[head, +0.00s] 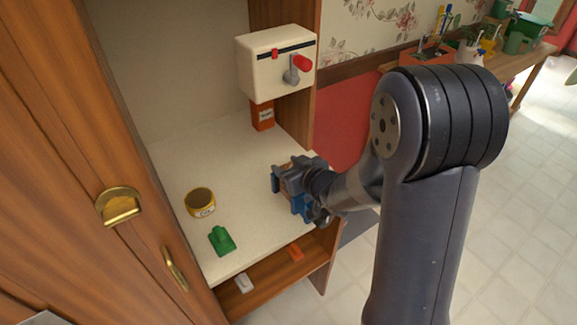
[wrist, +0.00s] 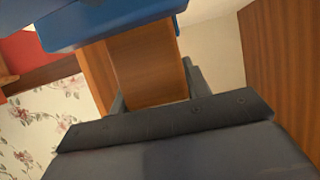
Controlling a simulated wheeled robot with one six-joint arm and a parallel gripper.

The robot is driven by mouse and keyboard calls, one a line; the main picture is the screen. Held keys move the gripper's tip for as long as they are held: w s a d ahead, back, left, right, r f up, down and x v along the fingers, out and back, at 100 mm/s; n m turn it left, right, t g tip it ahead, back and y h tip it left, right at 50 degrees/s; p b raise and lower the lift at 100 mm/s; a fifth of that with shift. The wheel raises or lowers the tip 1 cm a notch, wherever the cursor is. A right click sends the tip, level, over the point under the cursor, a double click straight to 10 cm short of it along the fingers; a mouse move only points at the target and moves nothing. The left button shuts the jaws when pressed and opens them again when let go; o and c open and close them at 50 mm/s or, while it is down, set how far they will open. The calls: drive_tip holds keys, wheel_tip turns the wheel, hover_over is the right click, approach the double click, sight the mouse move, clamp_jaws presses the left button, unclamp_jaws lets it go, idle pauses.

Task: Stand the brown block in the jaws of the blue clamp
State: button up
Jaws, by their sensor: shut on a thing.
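The blue clamp (head: 299,206) stands at the right edge of the cream shelf, partly hidden by my gripper. My gripper (head: 288,177) is at the clamp and is shut on the brown block (head: 287,184), of which only a little shows in the head view. In the wrist view the brown block (wrist: 146,66) fills the middle, between the grey fingers. A blue part of the clamp (wrist: 110,22) crosses in front of the block's far end there. Whether the block's lower end touches the clamp is hidden.
A yellow-brown round tin (head: 199,203) and a green object (head: 221,241) lie on the shelf (head: 215,160) to the left. A cream box with a red-knobbed lever (head: 277,60) and an orange box (head: 262,115) are behind. Small white and orange items lie on the lower ledge.

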drive_tip(key=o, duration=1.1)
drive_tip(key=shift+d+f, duration=0.1)
drive_tip(key=shift+f, duration=0.25)
drive_tip(key=shift+r+p, duration=0.55)
drive_tip(key=shift+p, duration=0.1)
drive_tip(key=v, duration=1.1)
drive_tip(key=shift+w+r+p, duration=0.15)
drive_tip(key=shift+r+p, duration=0.1)
drive_tip(key=shift+p, duration=0.05)
drive_tip(key=shift+s+d+r, duration=0.15)
drive_tip(key=shift+s+d, duration=0.1)
drive_tip(key=shift+s, duration=0.25)
